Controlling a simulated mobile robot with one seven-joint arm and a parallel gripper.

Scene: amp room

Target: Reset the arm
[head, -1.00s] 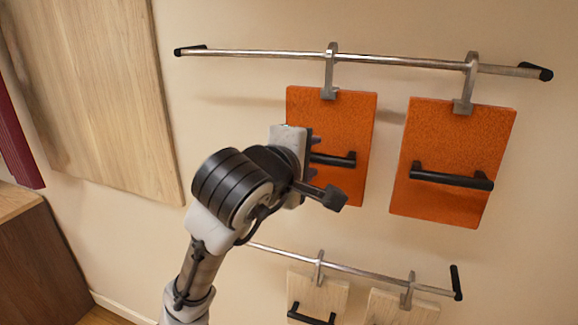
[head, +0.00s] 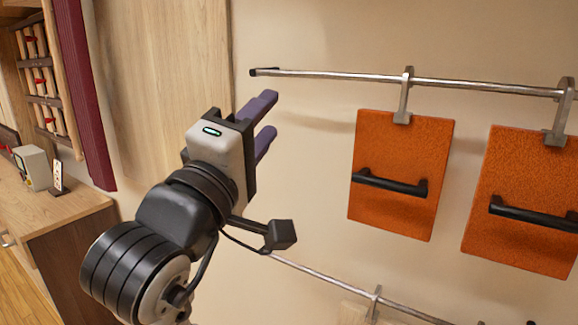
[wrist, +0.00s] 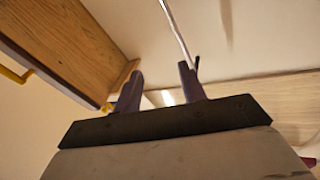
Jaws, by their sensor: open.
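My gripper (head: 262,123) is open and empty in the head view, left of the hanging orange panels, with its purple fingers pointing up and right near the wall. In the wrist view both fingers (wrist: 160,90) stand apart with nothing between them. The left orange panel (head: 410,150) has a black handle and hangs by a metal hook from the upper rail (head: 330,76). The right orange panel (head: 505,245) hangs beside it, cut by the picture's right edge. My gripper touches neither panel.
A lower rail (head: 320,276) runs below, partly hidden behind my arm. A wooden panel (head: 170,60) is on the wall at left. A wooden cabinet (head: 75,235) with small items on top stands at far left. Bare wall lies between my gripper and the left orange panel.

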